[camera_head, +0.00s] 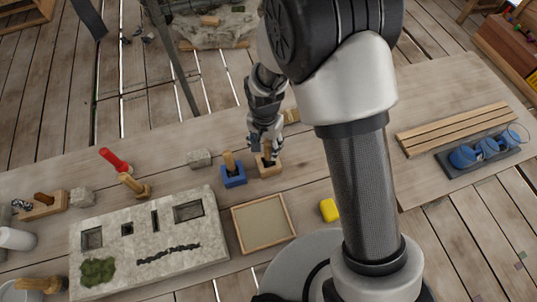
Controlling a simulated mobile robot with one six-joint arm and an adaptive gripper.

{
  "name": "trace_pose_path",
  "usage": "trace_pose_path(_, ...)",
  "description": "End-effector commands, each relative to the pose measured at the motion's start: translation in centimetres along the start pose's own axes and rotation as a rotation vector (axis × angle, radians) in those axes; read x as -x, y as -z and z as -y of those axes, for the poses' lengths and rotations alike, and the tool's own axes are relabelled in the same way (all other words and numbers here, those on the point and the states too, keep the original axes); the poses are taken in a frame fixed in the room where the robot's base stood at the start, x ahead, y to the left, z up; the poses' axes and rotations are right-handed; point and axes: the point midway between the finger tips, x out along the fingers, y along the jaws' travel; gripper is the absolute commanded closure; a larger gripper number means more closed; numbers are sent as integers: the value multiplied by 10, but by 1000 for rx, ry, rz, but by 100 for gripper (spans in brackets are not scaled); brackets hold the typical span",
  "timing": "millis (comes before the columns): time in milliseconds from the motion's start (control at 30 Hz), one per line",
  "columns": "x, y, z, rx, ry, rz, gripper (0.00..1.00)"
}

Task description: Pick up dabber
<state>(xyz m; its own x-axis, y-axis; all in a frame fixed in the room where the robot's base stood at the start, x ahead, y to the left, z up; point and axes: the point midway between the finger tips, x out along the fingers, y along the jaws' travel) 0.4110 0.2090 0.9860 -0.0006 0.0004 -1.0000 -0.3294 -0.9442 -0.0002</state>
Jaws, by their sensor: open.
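I cannot tell for certain which thing is the dabber. A wooden block (266,170) with an upright wooden handle stands on the table right under my gripper (266,150). My gripper is open and points down, with its fingers around or just beside that handle; contact cannot be made out. Just left stands a blue block (234,180) with a similar wooden handle (229,160). Farther left, a wooden-handled tool (132,185) lies tilted on the table.
A pale stone slab (205,247) with recesses and a shallow wooden tray (263,223) lie in front. A yellow block (329,210) is close to my arm. Planks (455,127) and blue cups (462,157) lie right.

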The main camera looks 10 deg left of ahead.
Motion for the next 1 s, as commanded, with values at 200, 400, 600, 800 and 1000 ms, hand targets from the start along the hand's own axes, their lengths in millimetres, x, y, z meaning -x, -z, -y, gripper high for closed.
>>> trace_pose_path(200, -22, 4, -5, -2, -2, 2, 52)
trace_pose_path(400, -49, 6, -7, 0, 0, 1, 52)
trace_pose_path(600, -54, 7, -7, 0, 0, 0, 52)
trace_pose_path(800, -53, 7, -7, 0, 0, 0, 58)
trace_pose_path(1000, -53, 7, -7, 0, 0, 0, 71)
